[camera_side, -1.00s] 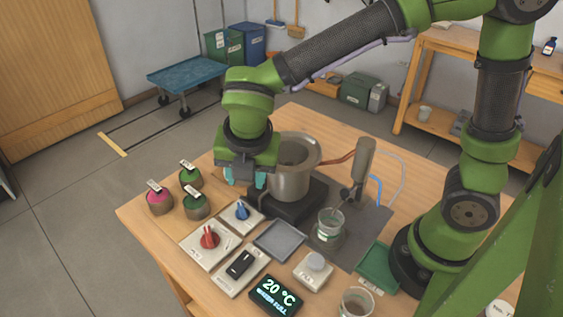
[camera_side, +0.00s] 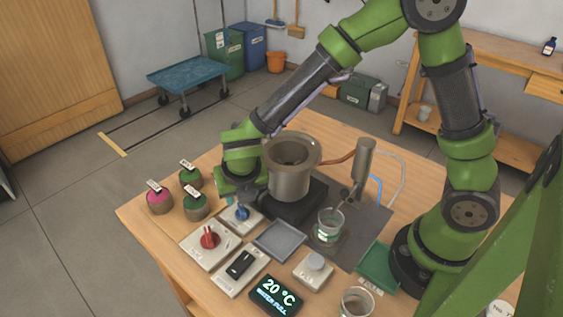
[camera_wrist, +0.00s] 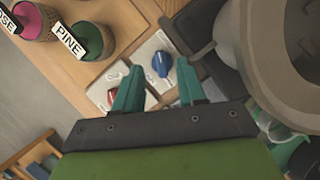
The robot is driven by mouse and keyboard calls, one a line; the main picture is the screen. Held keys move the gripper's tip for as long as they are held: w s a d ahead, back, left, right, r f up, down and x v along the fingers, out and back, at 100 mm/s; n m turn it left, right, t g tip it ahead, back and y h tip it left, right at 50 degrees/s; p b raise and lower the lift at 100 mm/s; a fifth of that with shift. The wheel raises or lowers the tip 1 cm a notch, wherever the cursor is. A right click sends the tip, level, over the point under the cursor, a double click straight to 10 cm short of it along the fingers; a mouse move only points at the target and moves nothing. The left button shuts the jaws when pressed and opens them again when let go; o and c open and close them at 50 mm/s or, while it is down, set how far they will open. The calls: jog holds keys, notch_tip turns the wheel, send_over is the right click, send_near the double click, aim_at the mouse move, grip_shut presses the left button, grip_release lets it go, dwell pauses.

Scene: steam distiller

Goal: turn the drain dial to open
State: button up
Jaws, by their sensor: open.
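A blue dial (camera_side: 241,213) sits on a small pale plate at the front of the still. A red dial (camera_side: 209,238) sits on a larger pale plate nearer the front edge. The lettering on both plates is too small to read, so I cannot tell by label which is the drain dial. My gripper (camera_wrist: 158,70) is open, fingers pointing down, low over the blue dial. In the wrist view the blue dial (camera_wrist: 161,63) shows between the teal fingertips, with no clear contact. The red dial (camera_wrist: 112,96) is partly hidden beside the left finger.
The metal pot (camera_side: 291,180) on its black base stands close right of my gripper. Several labelled jars (camera_side: 160,202) stand left. A black switch (camera_side: 240,264), grey tray (camera_side: 279,240), glass beaker (camera_side: 329,224) and display (camera_side: 275,296) reading 20 °C stand nearby.

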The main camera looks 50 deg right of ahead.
aim_at(242, 211)
jog(key=shift+x, duration=2.3)
grip_shut()
